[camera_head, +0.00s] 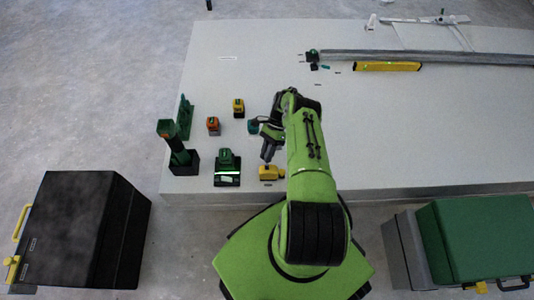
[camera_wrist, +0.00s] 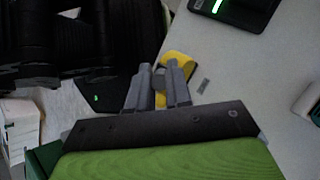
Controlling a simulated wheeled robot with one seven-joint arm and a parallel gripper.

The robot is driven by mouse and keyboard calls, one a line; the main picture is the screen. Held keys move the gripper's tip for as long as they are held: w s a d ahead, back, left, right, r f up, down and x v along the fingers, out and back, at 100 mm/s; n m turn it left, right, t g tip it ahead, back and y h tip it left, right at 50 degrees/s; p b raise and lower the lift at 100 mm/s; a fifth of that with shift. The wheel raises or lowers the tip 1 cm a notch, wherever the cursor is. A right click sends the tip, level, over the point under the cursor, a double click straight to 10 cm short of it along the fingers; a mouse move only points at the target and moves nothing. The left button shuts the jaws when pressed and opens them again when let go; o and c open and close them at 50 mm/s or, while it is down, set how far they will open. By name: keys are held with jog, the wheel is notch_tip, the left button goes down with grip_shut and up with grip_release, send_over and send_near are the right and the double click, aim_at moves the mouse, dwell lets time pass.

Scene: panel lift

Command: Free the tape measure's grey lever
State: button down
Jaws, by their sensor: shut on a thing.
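The yellow tape measure (camera_head: 268,173) lies near the table's front edge, just left of my arm. In the wrist view its yellow body (camera_wrist: 178,60) shows behind and between the fingers. My gripper (camera_head: 266,157) reaches down at its far side. In the wrist view the two grey fingers of my gripper (camera_wrist: 158,74) are close together on a small grey part, which looks like the grey lever (camera_wrist: 158,80). The fingers hide most of it, so I cannot tell its position. The tape measure's lower part is also hidden.
On the table (camera_head: 350,130), a green-and-black device (camera_head: 228,168) stands left of the tape measure. Orange (camera_head: 213,126) and yellow (camera_head: 238,108) tools stand behind it. A yellow level (camera_head: 388,66) lies farther back. A black case (camera_head: 80,228) and a green box (camera_head: 475,235) stand in front.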

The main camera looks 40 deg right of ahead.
jog(key=c, duration=1.1)
grip_release()
jog(key=shift+o, duration=0.2)
notch_tip(320, 180, up, 10)
jog(key=p, duration=0.4)
jog(key=shift+p, duration=0.3)
